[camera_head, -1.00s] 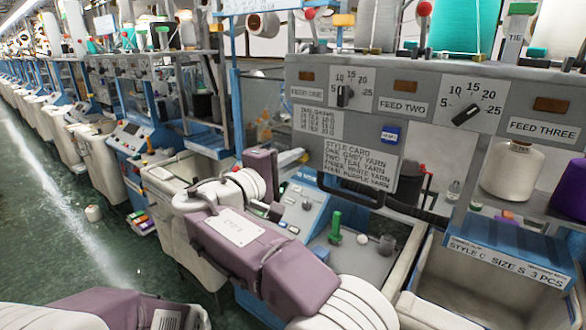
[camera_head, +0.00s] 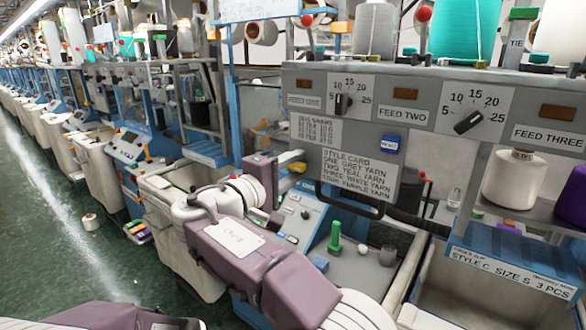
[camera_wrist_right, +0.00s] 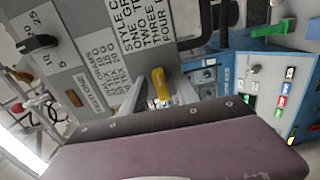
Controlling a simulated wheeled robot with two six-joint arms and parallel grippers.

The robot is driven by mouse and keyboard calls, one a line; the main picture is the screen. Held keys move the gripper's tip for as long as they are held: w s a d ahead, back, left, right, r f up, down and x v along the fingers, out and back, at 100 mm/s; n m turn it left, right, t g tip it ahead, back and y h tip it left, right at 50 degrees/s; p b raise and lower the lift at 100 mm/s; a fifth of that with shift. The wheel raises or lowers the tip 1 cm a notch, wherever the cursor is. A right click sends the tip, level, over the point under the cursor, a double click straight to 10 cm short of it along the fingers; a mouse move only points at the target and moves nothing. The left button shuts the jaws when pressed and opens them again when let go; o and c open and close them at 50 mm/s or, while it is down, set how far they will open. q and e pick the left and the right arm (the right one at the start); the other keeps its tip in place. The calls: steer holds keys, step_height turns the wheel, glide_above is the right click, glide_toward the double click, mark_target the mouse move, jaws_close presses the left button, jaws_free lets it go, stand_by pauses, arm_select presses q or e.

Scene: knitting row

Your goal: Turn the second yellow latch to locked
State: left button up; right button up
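A yellow latch (camera_head: 297,168) shows partly at the left end of the grey feed panel, just beyond my right gripper. In the right wrist view a yellow latch (camera_wrist_right: 160,84) stands out beside the panel's edge, just past the purple gripper body. Whether it is the second one, and whether it is locked, I cannot tell. My right gripper (camera_head: 288,158) is close to the latch in the head view; contact is unclear. My left gripper is out of view; only part of my left arm shows at the bottom left.
The grey panel (camera_head: 430,92) carries feed dials and a style card. Below it are a green peg (camera_head: 335,237) and a control box with buttons (camera_head: 304,214). An open bin (camera_head: 420,318) stands at the lower right. Green floor (camera_head: 50,255) is free at the left.

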steer(key=v, duration=0.9)
steer(key=w+d+f+n+g+y, duration=0.1)
steer(key=w+d+f+g, duration=0.1)
steer(key=d+f, duration=0.35)
steer(key=w+d+f+n+g+y, duration=0.1)
steer(key=w+d+f+g, duration=0.15)
steer(key=f, duration=0.55)
steer(key=s+d+f+m+g+y, duration=0.1)
steer(key=s+d+f+g, duration=0.1)
steer(key=d+f, duration=0.35)
steer(key=s+d+f+m+g+y, duration=0.1)
steer(key=s+d+f+g+y, duration=0.2)
steer(key=f, duration=0.4)
steer(key=s+d+f+m+g+y, duration=0.2)
steer(key=s+d+f+m, duration=0.1)
steer(key=s+f+m, duration=0.2)
steer(key=s+d+f+m+g+y, duration=0.2)
steer(key=s+d+f+m, duration=0.2)
steer(key=s+f, duration=0.6)
steer(key=s+m, duration=0.2)
steer(key=s, duration=0.1)
steer(key=shift+y+b, duration=0.3)
steer(key=shift+y, duration=0.1)
